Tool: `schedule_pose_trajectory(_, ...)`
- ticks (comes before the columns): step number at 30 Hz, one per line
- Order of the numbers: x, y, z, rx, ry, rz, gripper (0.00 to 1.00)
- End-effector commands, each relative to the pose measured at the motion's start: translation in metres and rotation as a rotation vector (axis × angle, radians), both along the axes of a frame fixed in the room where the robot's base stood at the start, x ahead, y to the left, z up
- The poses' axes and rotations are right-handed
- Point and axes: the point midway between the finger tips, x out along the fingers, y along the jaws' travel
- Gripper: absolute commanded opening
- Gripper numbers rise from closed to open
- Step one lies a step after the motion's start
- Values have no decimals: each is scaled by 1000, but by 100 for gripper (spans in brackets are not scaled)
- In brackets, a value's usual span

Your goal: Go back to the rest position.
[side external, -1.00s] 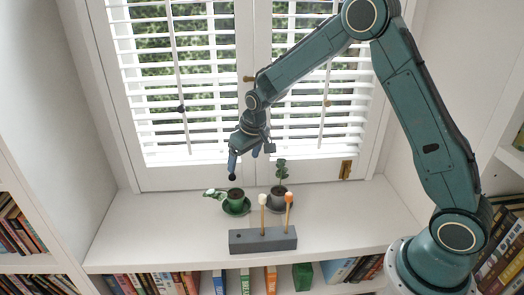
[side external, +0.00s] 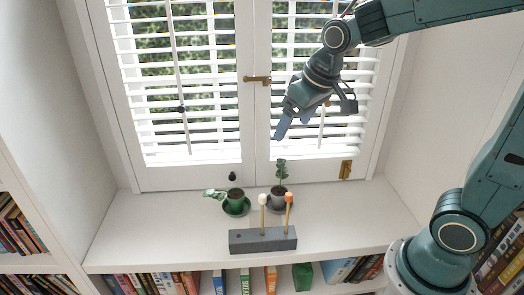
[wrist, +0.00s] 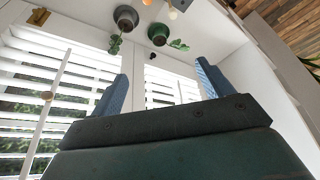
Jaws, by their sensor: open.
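My gripper (side external: 294,124) is open and empty. It hangs in the air in front of the right-hand shutter, above and to the right of the potted plants. In the wrist view its two blue fingers (wrist: 162,72) stand wide apart with nothing between them.
The block holds a white-tipped stick (side external: 262,200) and an orange-tipped one (side external: 289,198). Shelves of books lie below. The sill's right part is clear.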

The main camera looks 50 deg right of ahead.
Motion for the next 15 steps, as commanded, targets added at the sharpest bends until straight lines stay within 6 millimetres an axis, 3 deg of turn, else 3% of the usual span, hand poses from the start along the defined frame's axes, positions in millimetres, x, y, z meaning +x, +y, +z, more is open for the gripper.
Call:
schedule_pose_trajectory(6,-48,3,18,0,-30,4,79)
schedule_pose_trajectory(15,-110,5,25,0,-62,10,79)
